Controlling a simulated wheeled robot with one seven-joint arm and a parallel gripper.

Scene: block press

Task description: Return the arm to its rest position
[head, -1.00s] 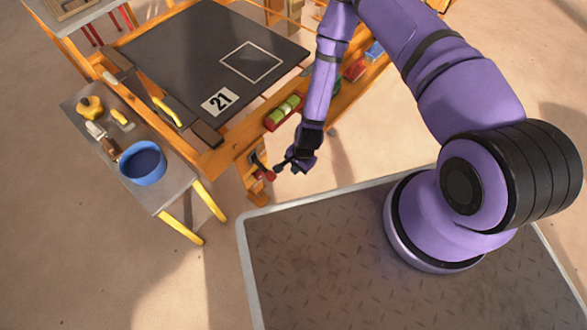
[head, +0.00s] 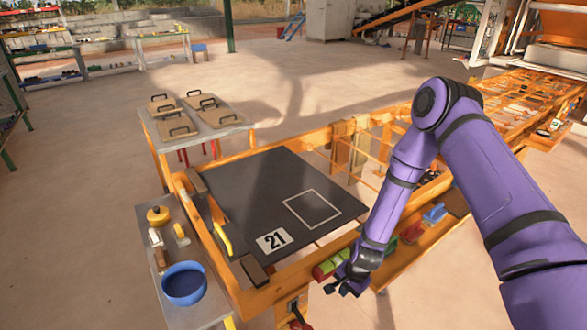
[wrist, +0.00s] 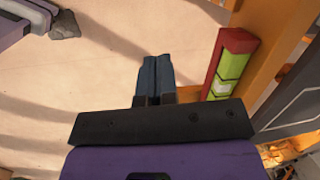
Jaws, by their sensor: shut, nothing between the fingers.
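My purple arm (head: 402,180) hangs down in front of the orange press frame in the head view. Its black gripper (head: 343,288) is low, near the frame's front edge. In the wrist view the two dark fingers (wrist: 156,68) are pressed together, with nothing between them. They point over the sandy floor, to the left of a red and green block-like thing (wrist: 230,65). That thing also shows in the head view (head: 328,265), just above the gripper.
The press's dark plate (head: 250,195) bears a "21" label and a white outlined square. A side table (head: 205,312) holds a blue bowl (head: 184,283) and small tools. Another table (head: 165,140) carries boards with handles. Open floor (head: 90,230) lies to the left.

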